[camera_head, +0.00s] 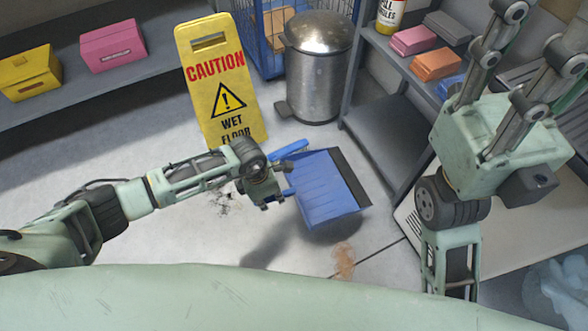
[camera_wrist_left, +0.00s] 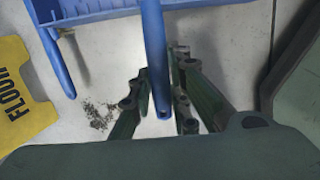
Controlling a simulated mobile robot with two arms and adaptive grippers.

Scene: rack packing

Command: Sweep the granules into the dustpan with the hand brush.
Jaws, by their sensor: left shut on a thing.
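My left gripper (camera_head: 268,199) is shut on the handle of a blue dustpan (camera_head: 325,190). The dustpan looks held above the floor, with a dark lip on its right side. In the left wrist view the blue handle (camera_wrist_left: 154,55) passes between the fingers (camera_wrist_left: 162,110). A second blue bar (camera_wrist_left: 55,60) shows beside it; in the head view a blue piece (camera_head: 290,150) sits behind the pan. I cannot tell whether this is the hand brush. Dark granules (camera_head: 226,203) lie on the floor left of the gripper. My right gripper is not in view.
A yellow wet-floor sign (camera_head: 215,85) stands behind my left wrist. A metal pedal bin (camera_head: 318,75) stands behind the dustpan. A grey shelf with boxes (camera_head: 375,115) is at right, and another shelf (camera_head: 85,70) is at back left. Floor is clear around the dark granules.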

